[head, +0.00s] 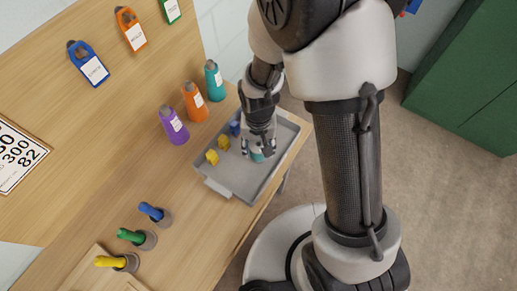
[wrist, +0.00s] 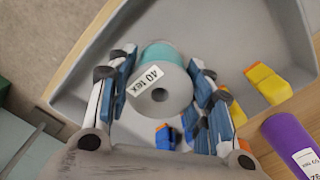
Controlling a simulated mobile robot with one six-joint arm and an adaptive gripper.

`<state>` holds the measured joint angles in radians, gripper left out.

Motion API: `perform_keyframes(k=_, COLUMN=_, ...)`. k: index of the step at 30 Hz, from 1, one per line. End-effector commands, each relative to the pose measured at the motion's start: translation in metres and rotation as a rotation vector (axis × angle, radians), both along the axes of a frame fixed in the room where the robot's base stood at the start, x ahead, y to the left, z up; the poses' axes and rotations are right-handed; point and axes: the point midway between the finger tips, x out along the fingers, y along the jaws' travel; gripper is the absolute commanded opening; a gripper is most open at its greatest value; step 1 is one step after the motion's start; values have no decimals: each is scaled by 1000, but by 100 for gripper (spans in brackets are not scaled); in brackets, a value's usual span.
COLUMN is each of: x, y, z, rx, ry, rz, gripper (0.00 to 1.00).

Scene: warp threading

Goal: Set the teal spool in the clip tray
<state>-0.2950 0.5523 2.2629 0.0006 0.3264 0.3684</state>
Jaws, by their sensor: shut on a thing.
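The teal spool (wrist: 163,54) has a grey end face with a centre hole and a white "40 tex" label. My gripper (wrist: 158,88) is shut on it, one finger on each side. In the head view my gripper (head: 259,150) points down over the grey clip tray (head: 218,185), and a bit of the teal spool (head: 257,157) shows below the fingers. The spool is within the tray's walls; I cannot tell whether it touches the floor. Yellow clips (head: 223,142) and a blue clip (wrist: 167,136) lie in the tray, which also shows in the wrist view (wrist: 85,60).
Purple (head: 174,125), orange (head: 194,101) and teal (head: 214,80) cones stand behind the tray.

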Motion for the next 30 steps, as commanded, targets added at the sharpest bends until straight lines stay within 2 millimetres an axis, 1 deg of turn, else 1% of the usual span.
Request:
perform_keyframes(k=1, x=-1, y=0, z=-11, rx=-1, ry=2, rz=0, gripper=22)
perform_keyframes(k=3, x=0, y=0, z=-15, rx=0, ry=0, rz=0, gripper=22)
perform_keyframes(k=10, x=0, y=0, z=-13, rx=0, ry=-1, rz=0, gripper=22)
perform_keyframes(k=14, x=0, y=0, z=-17, rx=0, ry=-1, rz=0, gripper=22)
perform_keyframes(k=15, x=0, y=0, z=-17, rx=0, ry=-1, rz=0, gripper=49)
perform_keyframes(k=23, x=0, y=0, z=-16, rx=0, ry=-1, rz=0, gripper=66)
perform_keyframes(k=30, x=0, y=0, z=-16, rx=0, ry=-1, rz=0, gripper=67)
